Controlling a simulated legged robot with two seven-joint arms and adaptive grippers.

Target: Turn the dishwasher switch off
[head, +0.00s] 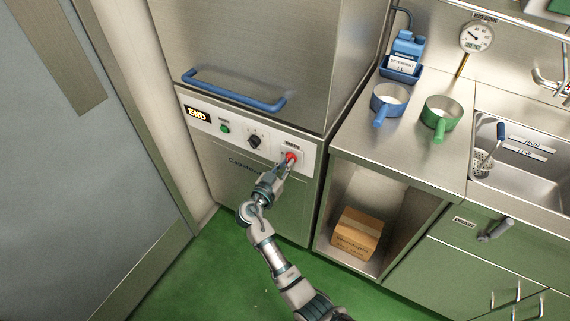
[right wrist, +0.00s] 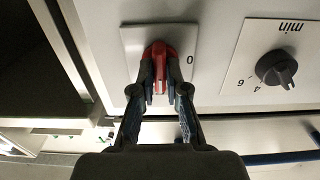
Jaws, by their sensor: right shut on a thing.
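The dishwasher (head: 255,165) is a tall steel machine with a white control panel. Its red rotary switch (head: 291,157) sits at the panel's right end; in the right wrist view the red switch (right wrist: 159,54) is on a pale square plate with a 0 mark to its right. My right gripper (head: 284,165) reaches up to the switch. In the right wrist view its two fingers (right wrist: 160,88) are closed on either side of the red switch, which partly shows between them. My left gripper is not in view.
The panel also carries a lit END display (head: 197,114), a green button (head: 224,128) and a black timer knob (head: 254,142). A blue handle bar (head: 235,91) juts out above. Right of the machine, a counter holds blue and green pans (head: 441,113); a cardboard box (head: 357,234) stands below.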

